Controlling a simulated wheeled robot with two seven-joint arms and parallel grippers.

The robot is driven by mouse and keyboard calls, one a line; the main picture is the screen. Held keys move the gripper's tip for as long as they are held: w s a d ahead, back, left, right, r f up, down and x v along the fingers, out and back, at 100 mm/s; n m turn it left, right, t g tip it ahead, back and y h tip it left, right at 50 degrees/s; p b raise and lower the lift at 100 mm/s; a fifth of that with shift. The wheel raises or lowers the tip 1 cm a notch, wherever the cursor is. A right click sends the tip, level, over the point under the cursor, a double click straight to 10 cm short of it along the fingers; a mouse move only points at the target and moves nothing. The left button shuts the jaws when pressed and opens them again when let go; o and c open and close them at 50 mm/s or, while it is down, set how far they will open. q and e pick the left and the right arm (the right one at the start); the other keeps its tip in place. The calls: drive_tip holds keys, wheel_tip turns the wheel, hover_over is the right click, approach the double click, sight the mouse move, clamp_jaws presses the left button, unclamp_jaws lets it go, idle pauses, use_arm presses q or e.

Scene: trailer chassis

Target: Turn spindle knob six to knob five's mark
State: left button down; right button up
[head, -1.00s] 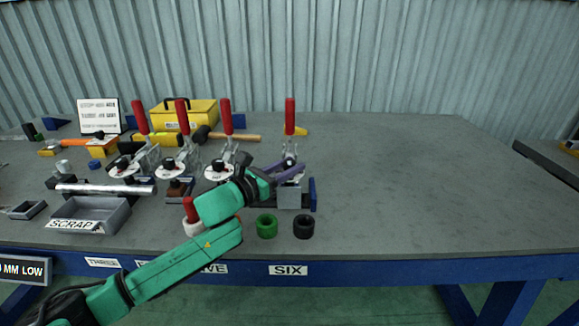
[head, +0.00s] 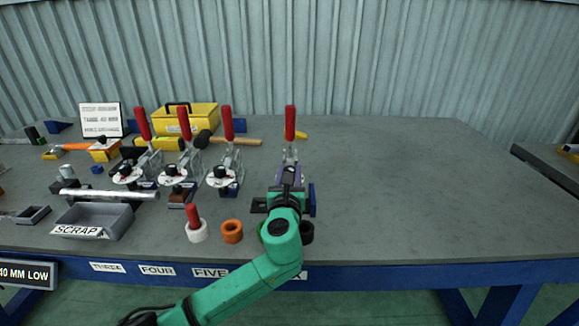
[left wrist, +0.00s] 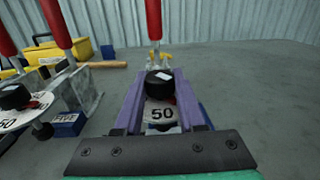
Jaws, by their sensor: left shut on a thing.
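Spindle knob six (left wrist: 158,84) is black with a white mark on top. It stands above a white dial reading 50 (left wrist: 161,114) in the left wrist view. My left gripper (left wrist: 157,76) has its purple fingers along both sides of the knob, shut on it. In the head view the left gripper (head: 289,176) covers most of station six, below its red-handled clamp (head: 290,122). Knob five (head: 221,171) is black, on a white dial to the left; it also shows at the left edge of the left wrist view (left wrist: 14,96). My right gripper is out of view.
More red-handled clamps (head: 183,123) stand left of station five. A grey scrap tray (head: 92,232) and white and orange rings (head: 232,231) sit near the front edge. A hammer (head: 235,140) and yellow toolbox (head: 190,117) lie behind. The table's right side is clear.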

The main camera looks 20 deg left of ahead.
use_arm(q)
drive_tip(key=n+y, duration=0.1)
drive_tip(key=y, duration=0.1)
drive_tip(key=n+g+y+p, duration=0.1)
drive_tip(key=n+y, duration=0.1)
drive_tip(key=shift+d+r+y, duration=0.1)
drive_tip(key=shift+d+y, duration=0.05)
drive_tip(key=shift+y, duration=0.15)
drive_tip(key=shift+n+g+y+p, duration=0.3)
drive_tip(key=shift+n+g+y, duration=0.6)
drive_tip(key=shift+y, duration=0.2)
drive_tip(key=n+g+y, duration=0.1)
drive_tip(key=n+g+y+b, duration=0.1)
drive_tip(key=shift+f+n+y, duration=0.2)
drive_tip(key=shift+n+y, duration=0.1)
drive_tip(key=shift+y, duration=0.1)
drive_tip(key=shift+n+g+y+b, duration=0.85)
drive_tip(key=shift+n+g+y, duration=0.35)
drive_tip(key=shift+g, duration=0.7)
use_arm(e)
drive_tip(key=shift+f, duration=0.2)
use_arm(q)
drive_tip(key=c, duration=0.5)
unclamp_jaws()
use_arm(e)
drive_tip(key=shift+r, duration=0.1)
